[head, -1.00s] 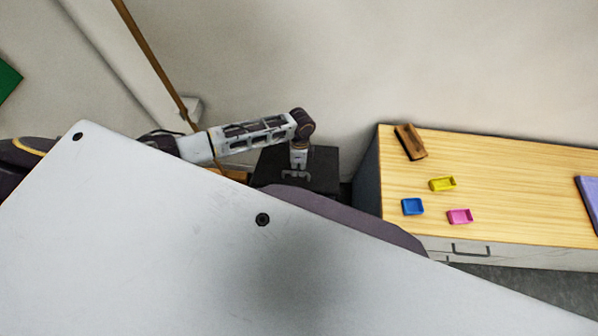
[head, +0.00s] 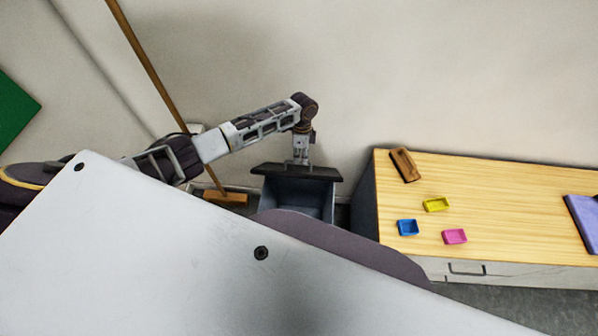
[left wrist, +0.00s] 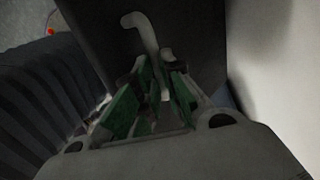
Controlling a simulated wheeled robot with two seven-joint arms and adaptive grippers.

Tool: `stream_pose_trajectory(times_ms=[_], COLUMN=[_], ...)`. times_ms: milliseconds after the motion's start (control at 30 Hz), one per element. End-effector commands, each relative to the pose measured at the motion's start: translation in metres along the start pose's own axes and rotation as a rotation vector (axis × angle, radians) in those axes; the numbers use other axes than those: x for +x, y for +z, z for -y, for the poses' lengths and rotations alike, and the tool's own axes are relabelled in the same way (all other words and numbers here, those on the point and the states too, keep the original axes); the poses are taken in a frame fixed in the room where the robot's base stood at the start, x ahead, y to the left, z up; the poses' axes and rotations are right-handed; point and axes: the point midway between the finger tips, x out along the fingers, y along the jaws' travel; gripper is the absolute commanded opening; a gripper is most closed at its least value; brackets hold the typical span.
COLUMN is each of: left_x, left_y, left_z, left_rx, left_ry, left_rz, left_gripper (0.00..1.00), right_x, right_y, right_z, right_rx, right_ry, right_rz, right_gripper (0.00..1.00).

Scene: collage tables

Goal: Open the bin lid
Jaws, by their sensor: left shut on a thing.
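The bin (head: 312,198) is a dark grey box against the wall, left of the wooden-topped cabinet. Its black lid (head: 272,169) is raised and tilted, and the opening below it shows. My left gripper (head: 300,160) is at the lid, with the arm reaching in from the left. In the left wrist view, the green-padded fingers (left wrist: 156,98) are closed around the pale curved lid handle (left wrist: 142,30), against the dark lid panel (left wrist: 95,30). The bin's lower front is hidden behind my own body. My right gripper is not in view.
The cabinet (head: 480,190) stands close to the bin's right, with a brown block (head: 405,164), yellow tray (head: 436,204), blue tray (head: 407,228) and pink tray (head: 454,236) on it. A broom (head: 150,65) leans at the bin's left. The wall is close behind.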

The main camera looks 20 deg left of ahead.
Motion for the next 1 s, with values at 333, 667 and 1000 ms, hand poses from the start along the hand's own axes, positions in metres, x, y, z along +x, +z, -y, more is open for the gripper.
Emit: stream_pose_trajectory(times_ms=[333,667,1000], left_x=[0.0,-0.006,-0.006], left_y=[0.003,0.002,0.0], left_z=[0.037,0.05,0.05], left_rx=[-0.003,0.0,0.001], left_ry=[-0.007,-0.005,-0.004], left_rz=[0.006,0.007,0.004], left_gripper=[0.0,0.0,0.0], right_x=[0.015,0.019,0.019], right_y=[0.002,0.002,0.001], right_z=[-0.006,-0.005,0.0], right_rx=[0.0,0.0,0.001], right_ry=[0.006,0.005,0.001], right_rz=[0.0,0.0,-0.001], right_gripper=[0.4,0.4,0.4])
